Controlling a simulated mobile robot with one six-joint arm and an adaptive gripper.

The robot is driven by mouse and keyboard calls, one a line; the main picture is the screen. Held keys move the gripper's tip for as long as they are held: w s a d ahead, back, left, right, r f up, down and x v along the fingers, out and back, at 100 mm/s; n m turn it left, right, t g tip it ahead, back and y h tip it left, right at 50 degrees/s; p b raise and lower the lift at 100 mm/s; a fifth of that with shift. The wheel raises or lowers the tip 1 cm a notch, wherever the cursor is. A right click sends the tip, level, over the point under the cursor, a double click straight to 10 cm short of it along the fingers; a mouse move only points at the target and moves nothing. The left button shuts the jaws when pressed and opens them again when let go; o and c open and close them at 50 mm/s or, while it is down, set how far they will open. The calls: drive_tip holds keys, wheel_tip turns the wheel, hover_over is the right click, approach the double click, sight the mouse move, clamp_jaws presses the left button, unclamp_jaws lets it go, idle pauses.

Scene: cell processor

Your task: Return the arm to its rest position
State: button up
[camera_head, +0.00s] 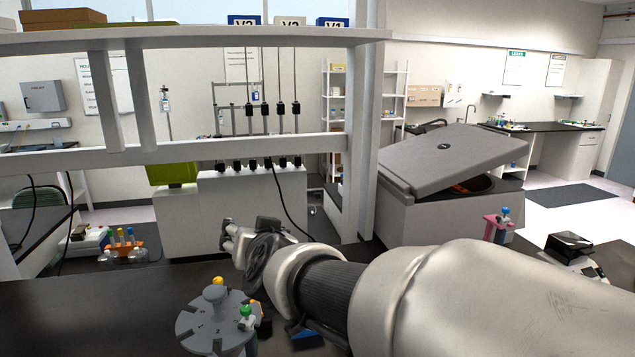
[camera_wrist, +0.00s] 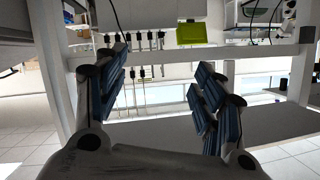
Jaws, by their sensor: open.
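My arm reaches from the lower right to the middle of the head view, raised over the dark bench. My gripper (camera_head: 229,234) is at its far end, pointing away to the left. In the wrist view my gripper (camera_wrist: 160,75) has its two blue-padded fingers spread wide apart with nothing between them. It is empty and touches nothing that I can see.
A grey rotor (camera_head: 205,318) holding yellow- and green-capped tubes stands on the bench (camera_head: 85,310) close below my arm. A centrifuge (camera_head: 425,220) with a raised lid, a pink rack (camera_head: 490,230) and a black-topped device (camera_head: 570,246) are right. An orange rack (camera_head: 128,249) is left. A white shelf frame (camera_head: 200,150) stands ahead.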

drive_tip(key=s+d+f+g+h, duration=0.1)
drive_tip(key=s+d+f+g, duration=0.2)
drive_tip(key=s+d+f, duration=0.2)
drive_tip(key=s+d+f+g+h+b, duration=0.1)
drive_tip(key=s+d+f, duration=0.4)
drive_tip(key=s+d, duration=0.7)
drive_tip(key=s+d+f+g+h, duration=0.3)
drive_tip(key=s+d, duration=0.6)
drive_tip(key=s, duration=0.5)
wheel_tip(320, 180, down, 2)
drive_tip(key=shift+s+f+m+g+b, duration=0.25)
drive_tip(key=shift+s+m+g+b, duration=0.15)
drive_tip(key=shift+g, duration=0.4)
